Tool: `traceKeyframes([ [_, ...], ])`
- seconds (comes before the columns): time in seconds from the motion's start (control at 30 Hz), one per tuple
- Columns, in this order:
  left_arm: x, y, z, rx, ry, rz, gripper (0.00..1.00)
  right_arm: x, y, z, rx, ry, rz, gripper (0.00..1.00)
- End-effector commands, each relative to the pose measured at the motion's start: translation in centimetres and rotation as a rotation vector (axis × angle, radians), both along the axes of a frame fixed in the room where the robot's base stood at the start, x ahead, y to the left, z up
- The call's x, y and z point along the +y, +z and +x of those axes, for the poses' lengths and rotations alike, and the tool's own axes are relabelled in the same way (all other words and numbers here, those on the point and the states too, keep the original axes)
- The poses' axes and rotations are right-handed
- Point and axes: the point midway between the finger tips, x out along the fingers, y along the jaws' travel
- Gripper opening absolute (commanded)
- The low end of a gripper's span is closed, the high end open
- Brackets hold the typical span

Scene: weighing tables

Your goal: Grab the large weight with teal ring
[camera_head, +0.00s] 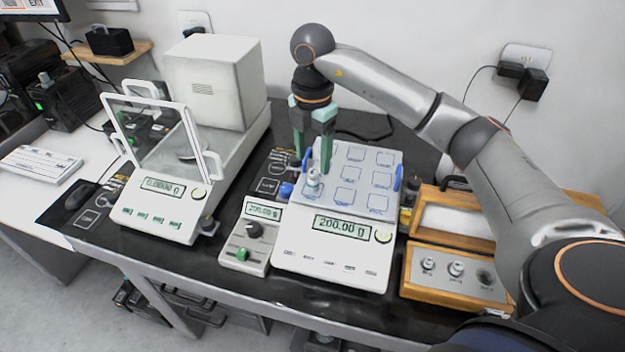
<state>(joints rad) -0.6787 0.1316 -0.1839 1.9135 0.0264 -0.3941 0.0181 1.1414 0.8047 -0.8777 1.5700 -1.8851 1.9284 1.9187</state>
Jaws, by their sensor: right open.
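A silver weight (313,181) stands upright on the left part of the gridded pan of the white balance (290,249). It seems to carry a bluish band, but it is too small to tell the ring's colour surely. The balance display reads 200.00 g. My right gripper (312,167) points down with its green fingers apart, one on each side of the weight's top. I cannot tell whether either finger touches it. My left gripper is not in view.
An open wooden box (407,279) with several silver weights lies right of the balance. A second balance with a raised clear shield (150,125) stands left, with a white housing (215,80) behind. A small control box (233,258) sits between the balances.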

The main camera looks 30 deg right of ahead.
Motion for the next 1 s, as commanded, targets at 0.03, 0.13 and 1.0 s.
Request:
traceKeyframes([
  [0.03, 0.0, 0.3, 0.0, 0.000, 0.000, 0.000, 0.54, 0.0, -0.9, -0.1, 0.005, 0.000, 0.000, 0.66],
  [0.13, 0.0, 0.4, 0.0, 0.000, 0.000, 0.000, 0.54, 0.1, -2.4, -0.1, 0.004, 0.000, 0.000, 0.66],
  [1.0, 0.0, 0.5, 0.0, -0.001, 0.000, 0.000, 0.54, 0.1, -3.8, -0.1, 0.001, 0.001, 0.000, 0.10],
])
